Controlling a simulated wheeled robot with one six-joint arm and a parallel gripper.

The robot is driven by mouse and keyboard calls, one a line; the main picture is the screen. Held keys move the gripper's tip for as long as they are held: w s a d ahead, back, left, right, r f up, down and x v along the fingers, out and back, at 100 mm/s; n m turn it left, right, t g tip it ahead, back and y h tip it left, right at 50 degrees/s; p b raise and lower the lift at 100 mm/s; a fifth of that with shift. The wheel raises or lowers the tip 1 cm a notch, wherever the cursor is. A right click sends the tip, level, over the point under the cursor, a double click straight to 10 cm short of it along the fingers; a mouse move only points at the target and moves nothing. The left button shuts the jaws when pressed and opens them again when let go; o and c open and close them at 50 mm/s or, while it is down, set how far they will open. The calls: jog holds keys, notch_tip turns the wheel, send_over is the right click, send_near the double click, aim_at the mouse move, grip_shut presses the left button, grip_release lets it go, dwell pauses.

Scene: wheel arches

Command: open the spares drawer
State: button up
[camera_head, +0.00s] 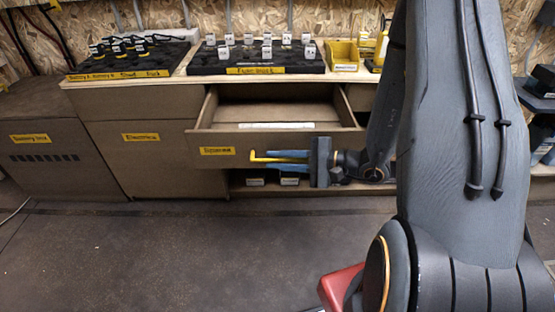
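The spares drawer (284,140) is pulled out from the wooden bench, and its open inside shows. Its front carries a small yellow label (217,151), too blurred to read surely. A yellow bar handle (256,157) sticks out from the drawer front. My gripper (283,160) comes in from the right, with its blue fingers above and below the handle. The fingers look shut on the handle, though part of the grip is hidden. A pale flat strip (277,125) lies inside the drawer.
A cabinet (150,160) with a yellow label stands left of the drawer, and a brown box (45,130) is further left. Dark trays (255,70) of small parts and a yellow bin (343,54) sit on the bench top. The floor (170,250) in front is clear.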

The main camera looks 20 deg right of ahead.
jog(key=v, duration=0.7)
jog(key=shift+s+d+r+p, duration=0.1)
jog(key=shift+s+d+p, duration=0.1)
jog(key=shift+p, duration=0.15)
